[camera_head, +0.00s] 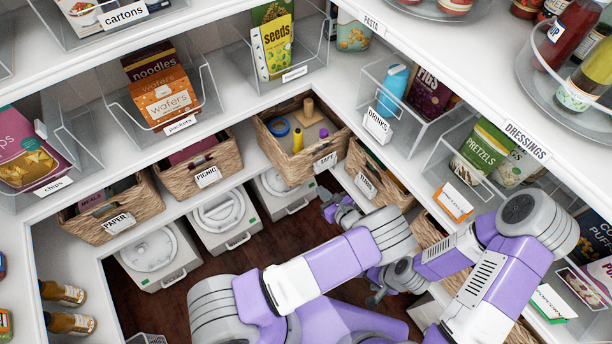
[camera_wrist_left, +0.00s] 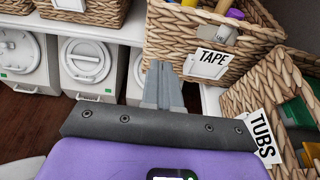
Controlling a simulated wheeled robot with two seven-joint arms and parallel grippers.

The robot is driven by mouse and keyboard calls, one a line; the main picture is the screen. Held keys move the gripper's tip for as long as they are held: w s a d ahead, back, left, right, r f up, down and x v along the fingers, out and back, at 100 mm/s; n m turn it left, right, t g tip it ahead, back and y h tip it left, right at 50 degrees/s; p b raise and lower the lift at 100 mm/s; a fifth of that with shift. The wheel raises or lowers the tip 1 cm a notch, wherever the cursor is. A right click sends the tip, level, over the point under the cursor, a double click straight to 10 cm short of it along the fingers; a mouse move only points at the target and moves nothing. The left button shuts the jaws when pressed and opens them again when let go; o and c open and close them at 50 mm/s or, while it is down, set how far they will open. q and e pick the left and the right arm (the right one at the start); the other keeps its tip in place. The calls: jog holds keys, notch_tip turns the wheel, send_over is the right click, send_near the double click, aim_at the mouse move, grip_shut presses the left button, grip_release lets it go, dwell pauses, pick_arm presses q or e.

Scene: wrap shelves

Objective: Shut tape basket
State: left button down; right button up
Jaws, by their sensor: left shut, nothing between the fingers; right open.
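The woven tape basket (camera_head: 273,150) sits at the shelf's inside corner, between the picnic basket and the tubs basket. Its TAPE label (camera_head: 324,163) faces the open floor. My left gripper (camera_head: 332,205) is below and in front of the basket in the head view. In the left wrist view its fingers (camera_wrist_left: 163,72) are together, empty, by the lower front of the tape basket (camera_wrist_left: 172,40); contact cannot be told. My right gripper (camera_head: 373,296) is lower right, open and partly hidden by my arms.
The picnic basket (camera_head: 184,181) and paper basket (camera_head: 137,205) stand to the left. The tubs basket (camera_head: 354,157) is close on the right, also in the left wrist view (camera_wrist_left: 240,101). White lidded bins (camera_head: 222,214) stand below. Dark floor (camera_head: 205,270) is open between the shelves.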

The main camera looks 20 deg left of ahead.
aim_at(297, 165)
pick_arm(q)
jog(key=b+x, duration=0.1)
jog(key=x, duration=0.3)
jog(key=b+x, duration=0.1)
jog(key=x, duration=0.3)
jog(key=r+x, duration=0.1)
jog(key=x, duration=0.3)
jog(key=shift+w+a+f+b, duration=0.15)
jog(key=shift+w+a+b, duration=0.2)
jog(key=shift+a+b, duration=0.05)
jog(key=shift+w+a, duration=0.3)
pick_arm(e)
jog(key=shift+f, duration=1.55)
